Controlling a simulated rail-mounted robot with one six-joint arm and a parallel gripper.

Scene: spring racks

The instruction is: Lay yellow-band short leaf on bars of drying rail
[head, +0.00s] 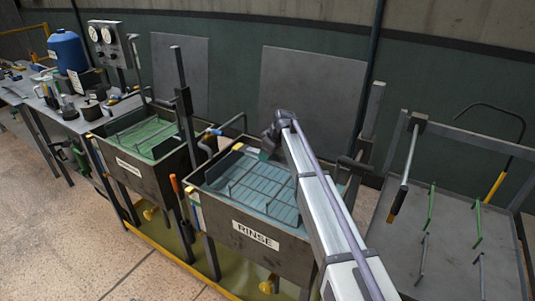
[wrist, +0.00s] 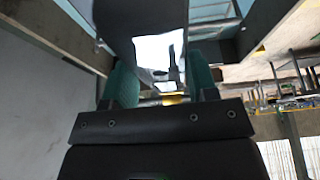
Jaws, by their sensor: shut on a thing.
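My gripper (head: 268,148) is over the back part of the rinse tank (head: 255,238) in the head view, partly hidden by my arm. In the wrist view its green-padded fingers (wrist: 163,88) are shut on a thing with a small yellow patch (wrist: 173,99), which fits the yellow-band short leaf. Most of the leaf is hidden or hard to make out. The drying rail is probably the frame at the right, with green bars (head: 430,206) and (head: 478,222) and grey bars over a grey tray (head: 448,255). No leaf is clearly seen lying across those bars.
A second tank (head: 150,175) with green liquid stands left of the rinse tank. Upright posts (head: 186,110) rise beside the tanks. A dark rod with an orange tip (head: 397,203) and a yellow-handled hook (head: 495,188) stand by the right frame. A bench (head: 75,112) is at far left.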

